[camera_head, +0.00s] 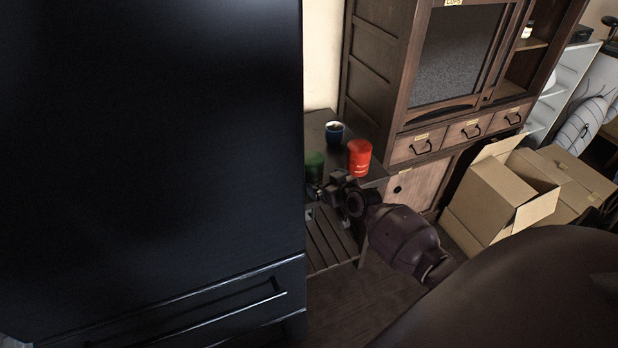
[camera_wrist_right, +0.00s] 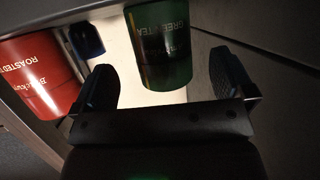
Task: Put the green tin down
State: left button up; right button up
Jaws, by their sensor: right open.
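The green tin (camera_head: 315,165) stands on a small dark side table (camera_head: 319,122) beside the fridge, partly hidden by the fridge edge and my gripper. In the right wrist view the green tin (camera_wrist_right: 163,45) shows "GREEN TEA" lettering, upside down in that picture. My right gripper (camera_head: 318,190) is at the near side of the tin. In the wrist view its two dark fingers (camera_wrist_right: 168,82) are spread apart, one on each side of the tin's line, with visible gaps. My left gripper is not in view.
A red tin (camera_head: 359,158) stands close to the right of the green one, and a blue cup (camera_head: 335,132) stands behind. A large black fridge (camera_head: 150,140) blocks the left. A wooden cabinet (camera_head: 375,75) and open cardboard boxes (camera_head: 490,198) are at the right.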

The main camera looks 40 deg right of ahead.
aim_at(317, 179)
jog(key=shift+w+f, duration=0.25)
jog(key=shift+w, duration=0.45)
jog(key=shift+w+f+b, duration=0.25)
jog(key=shift+b, duration=0.05)
jog(key=x, duration=0.1)
jog(key=b+x, duration=0.1)
jog(key=x, duration=0.1)
jog(key=shift+w+f, duration=0.1)
jog(key=shift+f, duration=0.25)
jog(key=shift+w+d, duration=0.1)
jog(key=shift+w, duration=0.2)
jog(key=shift+w+b, duration=0.15)
jog(key=shift+b, duration=0.15)
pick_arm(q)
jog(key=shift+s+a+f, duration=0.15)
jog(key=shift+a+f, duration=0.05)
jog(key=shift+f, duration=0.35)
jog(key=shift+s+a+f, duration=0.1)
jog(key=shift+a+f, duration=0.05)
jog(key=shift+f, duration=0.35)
pick_arm(e)
jog(key=shift+r, duration=0.15)
jog(key=c, duration=1.2)
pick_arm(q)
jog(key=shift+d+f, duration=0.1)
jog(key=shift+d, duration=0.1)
pick_arm(e)
grip_shut()
